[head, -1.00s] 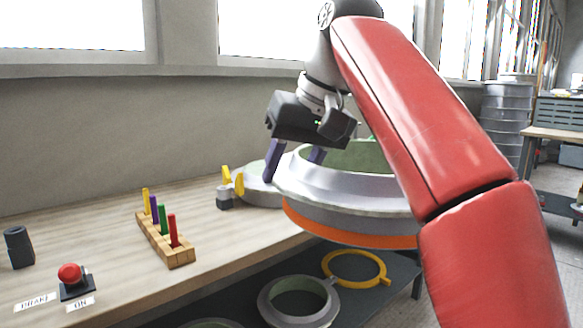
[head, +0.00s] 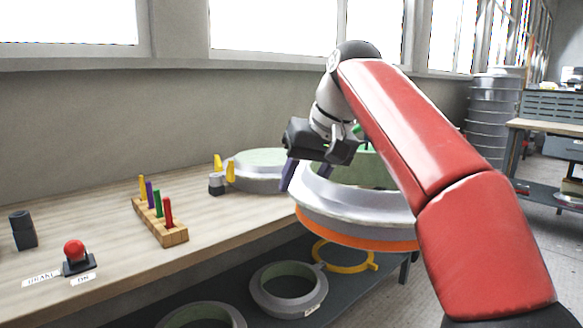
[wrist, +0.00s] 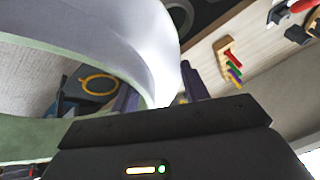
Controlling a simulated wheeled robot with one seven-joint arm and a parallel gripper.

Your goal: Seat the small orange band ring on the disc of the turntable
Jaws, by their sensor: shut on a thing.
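My gripper (head: 306,174) is shut on the wall of a large grey ring with a green inside and an orange band (head: 350,237) around its bottom. The ring hangs roughly level in front of the bench edge, apart from the turntable; my arm hides its right side. In the wrist view the ring's pale wall (wrist: 125,45) runs between the purple fingers (wrist: 160,95). The turntable (head: 262,177), a round grey body with a pale green top, stands on the bench behind and left of the ring. Yellow upright clamps (head: 230,171) are at its left side.
A wooden rack (head: 172,235) with coloured pegs, a red button (head: 75,250) by the brake labels and a dark cylinder (head: 23,230) are on the bench. Below, the shelf holds a grey ring (head: 262,298), a yellow ring (head: 325,262) and another ring (head: 205,312).

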